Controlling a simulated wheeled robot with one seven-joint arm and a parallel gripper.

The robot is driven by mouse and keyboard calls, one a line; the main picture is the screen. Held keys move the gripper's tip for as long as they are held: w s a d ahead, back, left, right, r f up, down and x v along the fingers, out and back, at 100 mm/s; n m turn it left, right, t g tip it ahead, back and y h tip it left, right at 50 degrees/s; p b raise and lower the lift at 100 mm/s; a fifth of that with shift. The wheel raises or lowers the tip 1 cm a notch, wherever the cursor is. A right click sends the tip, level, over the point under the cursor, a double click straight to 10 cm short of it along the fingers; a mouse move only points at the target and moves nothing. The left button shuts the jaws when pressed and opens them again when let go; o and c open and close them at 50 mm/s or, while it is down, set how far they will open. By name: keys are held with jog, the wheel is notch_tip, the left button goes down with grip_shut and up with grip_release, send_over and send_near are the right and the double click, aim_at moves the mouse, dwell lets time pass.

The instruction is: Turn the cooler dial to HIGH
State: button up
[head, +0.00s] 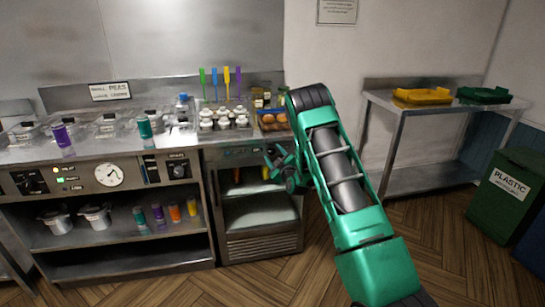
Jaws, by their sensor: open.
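The cooler (262,245) is the unit with a glass-like front and a vent grille, right of the long counter. My gripper (279,166) is open and stands in front of the cooler's upper right part, with my green arm coming in from the right. It seems to hold nothing. A dark round knob (179,171) sits on the control panel just left of the cooler, under a small label too small to read. I cannot tell whether this is the cooler dial or where it points. Part of the cooler's upper edge is hidden by my gripper.
A round white-faced gauge (109,175) sits further left on the panel. A steel side table (425,108) with yellow and green trays and a green PLASTIC bin (505,205) stand right. Floor in front is clear.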

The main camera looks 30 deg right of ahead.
jog(key=shift+w+d, duration=0.1)
jog(key=shift+w, duration=0.35)
jog(key=c, duration=1)
jog(key=shift+c, duration=0.2)
